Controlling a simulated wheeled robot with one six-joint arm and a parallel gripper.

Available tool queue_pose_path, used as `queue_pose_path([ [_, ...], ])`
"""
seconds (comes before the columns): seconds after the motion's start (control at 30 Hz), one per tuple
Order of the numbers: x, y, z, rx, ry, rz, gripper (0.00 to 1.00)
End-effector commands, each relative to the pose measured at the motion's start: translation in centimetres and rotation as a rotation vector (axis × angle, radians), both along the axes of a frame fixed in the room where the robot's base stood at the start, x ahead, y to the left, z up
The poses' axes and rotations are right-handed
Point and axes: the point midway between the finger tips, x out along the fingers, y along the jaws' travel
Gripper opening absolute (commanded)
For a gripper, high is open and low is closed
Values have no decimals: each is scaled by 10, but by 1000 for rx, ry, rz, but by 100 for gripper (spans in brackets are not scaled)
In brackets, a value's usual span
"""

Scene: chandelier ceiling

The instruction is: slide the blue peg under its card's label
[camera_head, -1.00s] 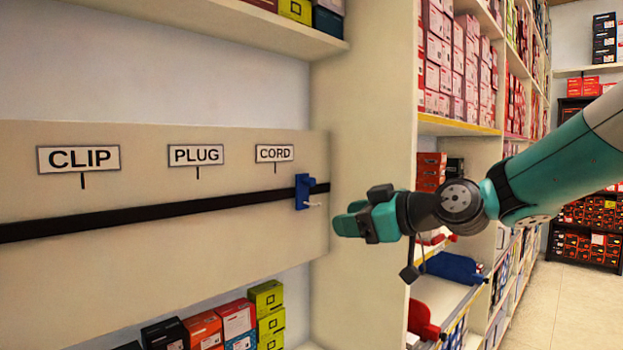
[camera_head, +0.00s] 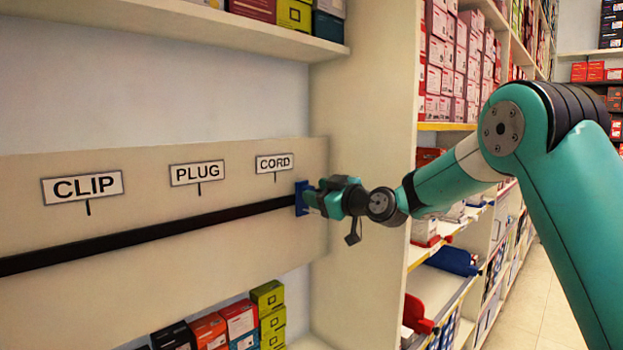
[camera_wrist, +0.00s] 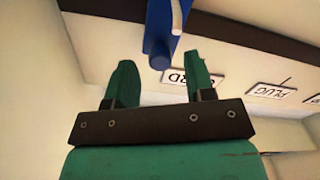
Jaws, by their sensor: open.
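The blue peg (camera_head: 300,197) sits on the black rail (camera_head: 170,227), near its right end and a little right of the CORD label (camera_head: 275,163). The PLUG label (camera_head: 197,173) and CLIP label (camera_head: 83,187) are further left, each with a short tick below. My gripper (camera_head: 311,198) is at the peg from the right, partly covering it. In the wrist view, my gripper (camera_wrist: 162,80) is open. The peg (camera_wrist: 163,30), with a pale hook, lies ahead of the gap between the fingers, with no clear contact. The right finger partly hides the CORD label.
A tall shelf upright (camera_head: 365,120) stands just right of the rail board. Boxes (camera_head: 240,320) stand on the shelf below, and more stand above. Store shelves with boxes line the right side. The rail left of the peg is clear.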

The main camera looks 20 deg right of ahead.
Motion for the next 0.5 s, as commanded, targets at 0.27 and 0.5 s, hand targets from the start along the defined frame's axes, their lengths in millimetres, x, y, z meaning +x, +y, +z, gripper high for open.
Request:
queue_pose_path([
  [0.27, 22, 12, 0, 0, 0, 0, 49],
  [0.5, 23, 13, -1, 0, 0, 0, 49],
])
